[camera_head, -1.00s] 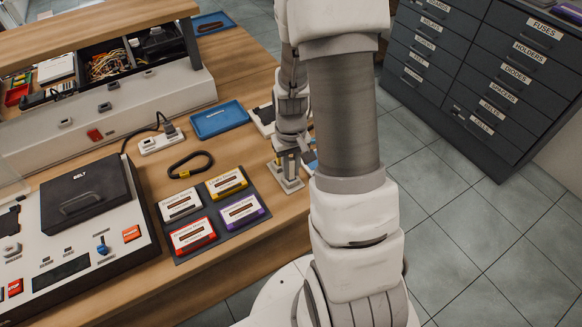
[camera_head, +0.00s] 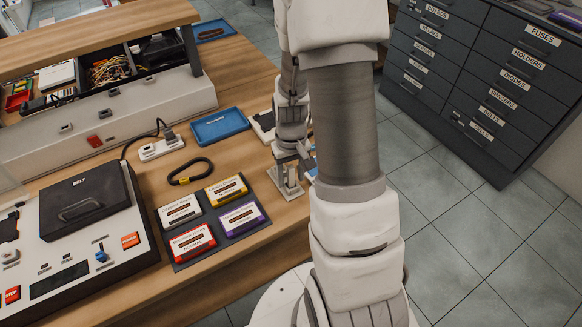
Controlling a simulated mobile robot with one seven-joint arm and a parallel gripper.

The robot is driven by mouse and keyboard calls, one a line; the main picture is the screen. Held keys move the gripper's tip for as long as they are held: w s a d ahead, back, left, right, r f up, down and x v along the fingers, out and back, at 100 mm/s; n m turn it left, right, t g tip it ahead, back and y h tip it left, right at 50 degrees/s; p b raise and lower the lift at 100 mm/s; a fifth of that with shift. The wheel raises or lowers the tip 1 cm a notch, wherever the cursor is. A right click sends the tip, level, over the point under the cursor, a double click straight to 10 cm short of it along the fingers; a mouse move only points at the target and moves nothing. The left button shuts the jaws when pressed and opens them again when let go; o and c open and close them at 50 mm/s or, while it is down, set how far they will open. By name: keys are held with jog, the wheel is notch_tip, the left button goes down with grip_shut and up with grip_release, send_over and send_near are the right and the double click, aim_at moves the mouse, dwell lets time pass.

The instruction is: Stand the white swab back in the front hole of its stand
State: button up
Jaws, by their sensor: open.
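The stand (camera_head: 289,189) is a small pale piece with a flat base near the right edge of the wooden table, beside my arm. My gripper (camera_head: 290,163) points down directly above the stand, close over it. Its jaws are open, though the fingers are small and hard to make out. Thin upright parts show between the gripper and the stand's base. I cannot tell whether one of them is the white swab, and the stand's holes are too small to see.
A dark mat with several labelled cassettes (camera_head: 240,217) lies left of the stand. A black carabiner-like loop (camera_head: 190,172), a blue tray (camera_head: 220,125) and a white socket strip (camera_head: 161,148) lie behind. The belt machine (camera_head: 83,200) fills the left.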

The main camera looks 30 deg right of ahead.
notch_tip(320, 180, up, 23)
jog(key=p, duration=0.7)
jog(key=shift+r, duration=0.15)
dwell(0.4)
dwell(0.8)
jog(key=s+a+r+n+t, duration=0.1)
jog(key=s+a+r+t, duration=0.4)
jog(key=s+a+r, duration=0.5)
notch_tip(320, 180, up, 2)
jog(key=shift+s+a+n+t, duration=0.3)
jog(key=shift+s, duration=0.8)
